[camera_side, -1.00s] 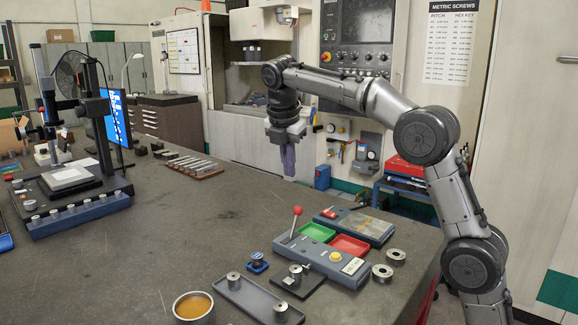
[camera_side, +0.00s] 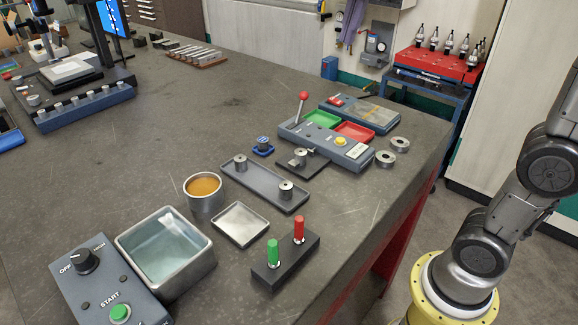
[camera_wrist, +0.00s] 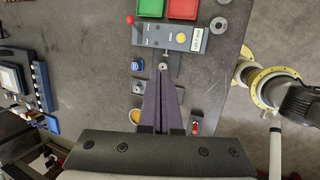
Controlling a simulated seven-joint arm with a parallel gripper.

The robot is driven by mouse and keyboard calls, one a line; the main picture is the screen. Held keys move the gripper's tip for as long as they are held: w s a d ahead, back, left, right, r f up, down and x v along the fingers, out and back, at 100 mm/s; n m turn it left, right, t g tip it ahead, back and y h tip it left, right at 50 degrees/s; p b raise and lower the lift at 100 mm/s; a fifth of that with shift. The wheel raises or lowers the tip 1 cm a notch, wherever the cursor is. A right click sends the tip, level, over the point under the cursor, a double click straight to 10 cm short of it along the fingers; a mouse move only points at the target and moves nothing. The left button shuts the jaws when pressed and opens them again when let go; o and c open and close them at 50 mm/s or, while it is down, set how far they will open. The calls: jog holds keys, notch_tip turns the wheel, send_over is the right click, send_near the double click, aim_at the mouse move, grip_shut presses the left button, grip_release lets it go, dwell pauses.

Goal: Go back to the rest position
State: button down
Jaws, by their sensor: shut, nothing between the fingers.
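My gripper (camera_wrist: 163,74) is in the wrist view, its two long purple-grey fingers together with nothing between them. The fingers point at the front of the grey lever fixture (camera_wrist: 170,36), above the bench. In the side view, only the finger ends of my gripper (camera_side: 349,28) show at the top edge, well above the bench. The rest of the wrist and forearm is out of frame there. The same lever fixture (camera_side: 326,144) stands on the bench in the side view, with a red-knobbed lever. Nothing hangs from the fingers.
The bench (camera_side: 130,160) holds a metal bath (camera_side: 165,253), an orange-filled cup (camera_side: 204,193), a grey tray (camera_side: 262,184) with metal parts, and a block with green and red pins (camera_side: 286,262). A control box (camera_side: 108,290) stands front left. The bench middle is clear.

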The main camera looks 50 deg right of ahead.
jog(key=s+a+f+m+t+y, duration=0.1)
jog(key=s+a+f+m, duration=0.1)
jog(key=s+f+m, duration=0.6)
jog(key=s+a+f+m+y, duration=0.1)
jog(key=s+a+f+m, duration=0.2)
jog(key=s+f+m, duration=0.6)
jog(key=shift+s+a+f+m+t+y, duration=0.15)
jog(key=shift+a+f+m+t+y, duration=0.25)
jog(key=shift+f, duration=0.55)
